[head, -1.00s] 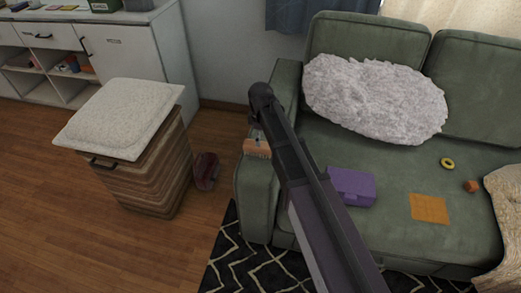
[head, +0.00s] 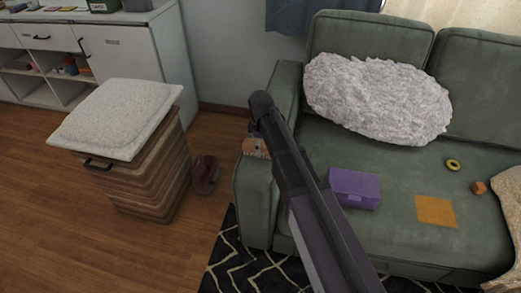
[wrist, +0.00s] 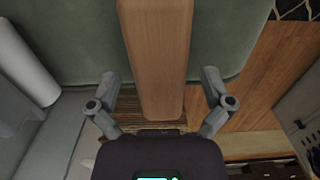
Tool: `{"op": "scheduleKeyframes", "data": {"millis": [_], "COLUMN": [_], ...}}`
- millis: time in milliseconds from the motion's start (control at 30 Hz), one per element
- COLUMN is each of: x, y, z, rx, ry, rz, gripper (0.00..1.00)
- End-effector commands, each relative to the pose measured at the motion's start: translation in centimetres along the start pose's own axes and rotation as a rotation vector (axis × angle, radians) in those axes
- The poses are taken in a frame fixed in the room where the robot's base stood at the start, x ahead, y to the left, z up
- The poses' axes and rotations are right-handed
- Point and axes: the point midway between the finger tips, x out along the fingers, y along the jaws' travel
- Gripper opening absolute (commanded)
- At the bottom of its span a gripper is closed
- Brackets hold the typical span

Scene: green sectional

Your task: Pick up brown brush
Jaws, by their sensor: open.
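The brown brush (head: 253,147) rests on top of the sofa's left armrest (head: 256,178) in the head view, partly hidden by my arm and gripper. In the wrist view the brush (wrist: 158,50) is a long, smooth wooden block running from the top edge down to the middle. Under it in the head view, pale bristles barely show. My gripper (wrist: 160,88) is open, with one finger on each side of the brush and a gap visible on both sides. The gripper itself is mostly hidden behind my arm in the head view.
A purple box (head: 353,188), an orange cloth square (head: 436,211), a yellow ring (head: 453,165) and a fluffy pillow (head: 380,98) are on the sofa seat. A cushioned wooden stool (head: 150,175) stands left of the armrest, with a dark red object (head: 205,175) on the floor between.

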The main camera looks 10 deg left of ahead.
Motion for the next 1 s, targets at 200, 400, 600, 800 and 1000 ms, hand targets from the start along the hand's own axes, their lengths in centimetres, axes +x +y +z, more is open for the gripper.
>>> {"op": "scheduleKeyframes", "data": {"millis": [200,400,600,800,1000], "x": [-0.01,-0.01,-0.01,0.0,-0.05], "y": [0.0,0.0,0.0,0.0,0.0], "z": [0.0,0.0,0.0,0.0,-0.01], "rx": [0.0,0.0,0.0,0.0,0.0], "ry": [0.0,0.0,0.0,0.0,0.0], "rz": [0.0,0.0,0.0,0.0,0.0], "gripper": [1.0,0.88,0.29,0.11,0.11]}}
